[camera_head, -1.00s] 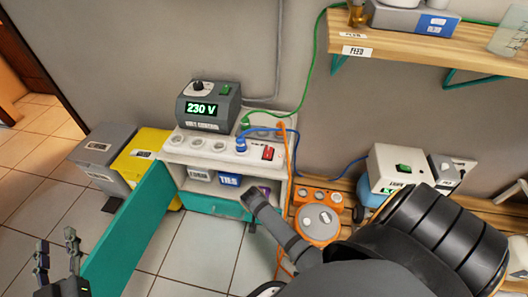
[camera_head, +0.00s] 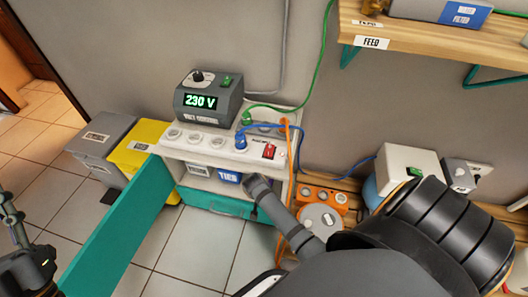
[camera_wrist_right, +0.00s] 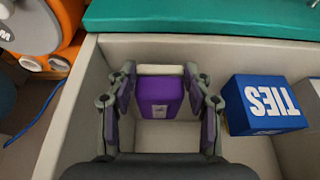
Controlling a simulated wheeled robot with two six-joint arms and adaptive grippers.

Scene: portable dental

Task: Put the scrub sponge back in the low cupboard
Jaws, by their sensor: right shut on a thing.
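The scrub sponge (camera_wrist_right: 160,98) is purple with a pale layer along one edge. It sits between the fingers of my right gripper (camera_wrist_right: 160,88), which is shut on it inside a pale compartment of the low cupboard (camera_wrist_right: 66,128). The head view shows the cupboard (camera_head: 172,153) with its teal door (camera_head: 120,225) open; my right arm reaches into its right side and hides the sponge there. Whether the sponge touches the compartment floor is unclear. My left gripper (camera_head: 12,215) is partly cut off at the left edge, away from the cupboard.
A blue TIES box (camera_wrist_right: 262,104) stands beside my right gripper in the compartment. A voltage unit (camera_head: 207,100) and plugged cables sit on the cupboard top. Orange equipment (camera_head: 322,212) stands to its right, grey and yellow (camera_head: 140,150) bins to its left.

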